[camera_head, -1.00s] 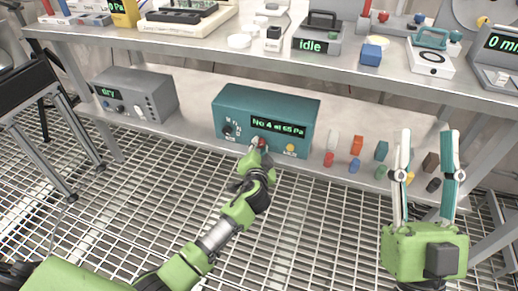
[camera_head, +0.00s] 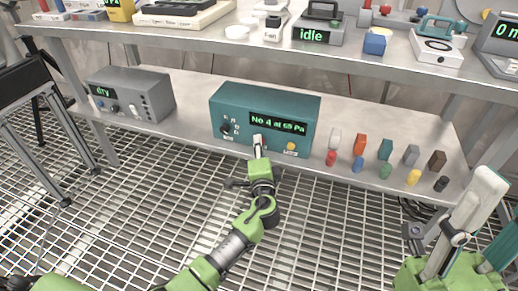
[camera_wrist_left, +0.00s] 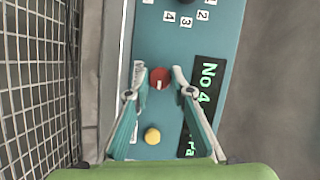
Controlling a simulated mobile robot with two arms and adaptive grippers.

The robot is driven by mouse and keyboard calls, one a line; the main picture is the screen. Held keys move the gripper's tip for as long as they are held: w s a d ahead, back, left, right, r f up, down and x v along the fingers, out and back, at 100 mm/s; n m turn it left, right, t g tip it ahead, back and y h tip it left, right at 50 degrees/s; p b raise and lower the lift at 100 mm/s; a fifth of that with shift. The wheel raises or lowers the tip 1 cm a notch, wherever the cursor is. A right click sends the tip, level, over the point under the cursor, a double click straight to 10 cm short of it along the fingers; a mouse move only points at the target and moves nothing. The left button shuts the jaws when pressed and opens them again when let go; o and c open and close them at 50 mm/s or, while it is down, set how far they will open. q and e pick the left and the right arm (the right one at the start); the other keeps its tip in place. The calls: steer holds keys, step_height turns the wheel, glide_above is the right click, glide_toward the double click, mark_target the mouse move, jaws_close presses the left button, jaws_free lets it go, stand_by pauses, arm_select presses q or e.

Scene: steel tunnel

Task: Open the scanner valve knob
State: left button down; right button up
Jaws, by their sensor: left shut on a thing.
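The scanner is a teal box (camera_head: 290,104) on the lower shelf, its green display reading "No 4 at 65 Pa". In the left wrist view, its red valve knob (camera_wrist_left: 159,75) with a white mark sits between the fingertips of my left gripper (camera_wrist_left: 158,71), which is shut on it. In the head view, my left gripper (camera_head: 259,147) reaches the scanner's front and hides the knob. A black selector knob (camera_head: 226,130) is to its left and a yellow button (camera_head: 291,146) to its right. My right gripper (camera_head: 497,208) is open and empty at the lower right.
A grey box reading "dry" (camera_head: 150,92) stands left of the scanner. Several small coloured blocks and cylinders, such as a red block (camera_head: 360,144), stand to its right. The upper shelf (camera_head: 200,36) overhangs behind. Open grating floor (camera_head: 150,200) lies in front.

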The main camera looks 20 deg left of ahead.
stand_by(0.5)
arm_select(q)
steer(key=c, duration=1.8)
jaws_free()
steer(key=v, duration=1.2)
steer(key=shift+d, duration=0.1)
